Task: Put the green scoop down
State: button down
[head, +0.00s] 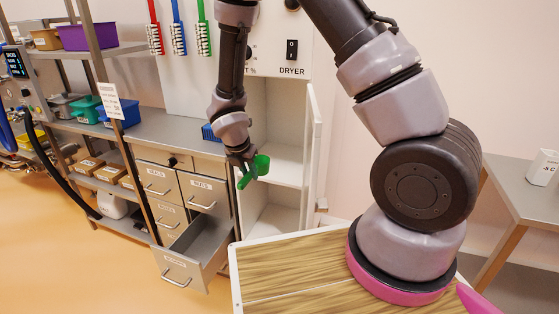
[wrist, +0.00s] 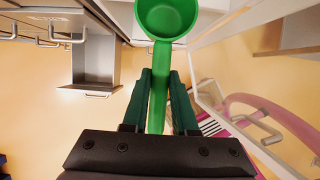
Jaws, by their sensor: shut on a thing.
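The green scoop (head: 258,166) is held in my gripper (head: 243,164), up in the air in front of the open dryer cabinet. In the wrist view the scoop's round bowl (wrist: 167,17) is at the top, and its handle lies between the two dark green fingers of my gripper (wrist: 160,90). The gripper is shut on the handle. Nothing is seen under the scoop to support it.
An open drawer (head: 190,262) sticks out left of the dryer cabinet (head: 276,130), whose door (head: 313,150) stands open. A steel counter (head: 165,134) with a blue bin (head: 120,112) runs along the wall. A wooden-topped surface (head: 290,265) lies in front. Brushes (head: 178,35) hang above.

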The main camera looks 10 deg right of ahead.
jog(key=w+d, duration=0.3)
jog(key=w, duration=0.2)
jog(key=w+d+f, duration=0.1)
jog(key=w+d, duration=0.2)
jog(key=w, duration=0.2)
jog(key=w+d+f, duration=0.1)
jog(key=w+d, duration=0.3)
jog(key=w, duration=0.1)
jog(key=shift+f, duration=0.2)
notch_tip(320, 180, down, 4)
jog(key=shift+r, duration=0.1)
jog(key=shift+w+d+f, duration=0.1)
jog(key=shift+d+f, duration=0.05)
jog(key=shift+f, duration=0.25)
jog(key=c, duration=0.7)
grip_release()
jog(key=shift+f, duration=0.15)
